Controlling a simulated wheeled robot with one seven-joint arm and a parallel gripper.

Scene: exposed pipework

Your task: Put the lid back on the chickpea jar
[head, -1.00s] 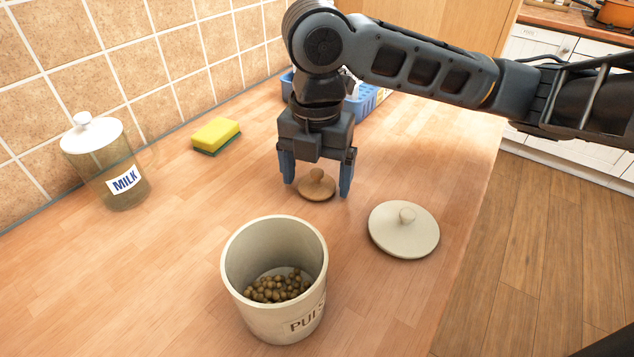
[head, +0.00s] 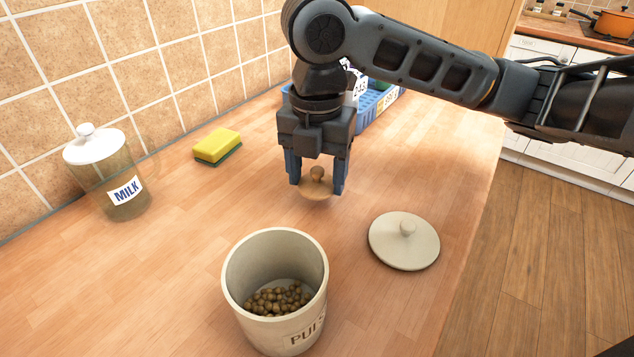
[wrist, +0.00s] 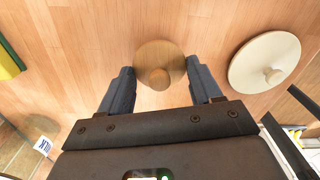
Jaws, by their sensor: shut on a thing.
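The cream jar (head: 240,300), with a partly visible label reading "PUL", stands open with chickpeas (head: 278,299) at its bottom. My gripper (head: 317,190) is shut on a round wooden lid (head: 314,194) with a knob, behind the jar. The lid is level, knob up, and seems just above the counter. In the wrist view the wooden lid (wrist: 158,52) sits between my fingertips (wrist: 161,70). A cream lid with a knob (head: 403,246) lies flat on the counter, right of the jar; it also shows in the wrist view (wrist: 262,58).
A glass MILK jar (head: 120,195) with a white lid stands at left by the tiled wall. A yellow and green sponge (head: 217,146) lies behind it. A blue basket (head: 375,112) stands behind my gripper. The counter's right edge is beyond the cream lid.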

